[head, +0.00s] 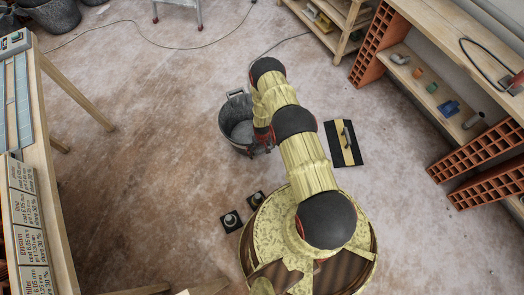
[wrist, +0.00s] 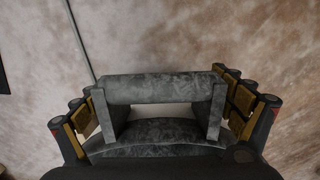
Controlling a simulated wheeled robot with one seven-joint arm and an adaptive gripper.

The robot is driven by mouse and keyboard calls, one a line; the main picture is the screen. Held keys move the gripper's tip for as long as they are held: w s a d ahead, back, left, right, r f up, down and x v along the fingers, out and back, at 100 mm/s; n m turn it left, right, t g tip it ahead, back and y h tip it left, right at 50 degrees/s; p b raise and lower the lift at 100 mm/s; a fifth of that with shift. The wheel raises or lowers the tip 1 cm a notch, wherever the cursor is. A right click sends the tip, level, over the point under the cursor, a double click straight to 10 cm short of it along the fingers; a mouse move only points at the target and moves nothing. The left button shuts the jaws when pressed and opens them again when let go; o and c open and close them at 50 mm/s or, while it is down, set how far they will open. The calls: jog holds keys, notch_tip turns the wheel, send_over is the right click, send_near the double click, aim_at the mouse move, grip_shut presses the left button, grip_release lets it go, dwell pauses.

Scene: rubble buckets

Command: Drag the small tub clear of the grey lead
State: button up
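The small tub (head: 239,130), a dark grey round bucket, stands upright on the floor, partly hidden by my arm. The grey lead (head: 277,44) runs from the upper right to the tub's far side, where my arm hides it. In the wrist view the lead (wrist: 80,42) comes down and passes out of sight behind a grey handle (wrist: 160,88), a bar on two posts above a curved grey rim. My gripper (wrist: 158,95) has one finger at each end of this handle. Whether the pads press on it is unclear.
A black and yellow trowel board (head: 344,143) lies right of the tub. Two small dark weights (head: 232,221) stand below it. Brick-ended shelves (head: 445,100) line the right, a workbench (head: 42,140) the left. Large buckets (head: 52,14) stand at the back left. The floor left of the tub is clear.

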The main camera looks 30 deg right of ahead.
jog(key=c, duration=1.5)
dwell(0.4)
jog(key=shift+w, duration=0.1)
jog(key=shift+c, duration=0.2)
jog(key=a, duration=0.6)
jog(key=shift+r, duration=0.1)
dwell(0.4)
jog(key=a, duration=0.6)
dwell(0.4)
jog(key=a, duration=0.6)
dwell(0.7)
jog(key=shift+a, duration=0.15)
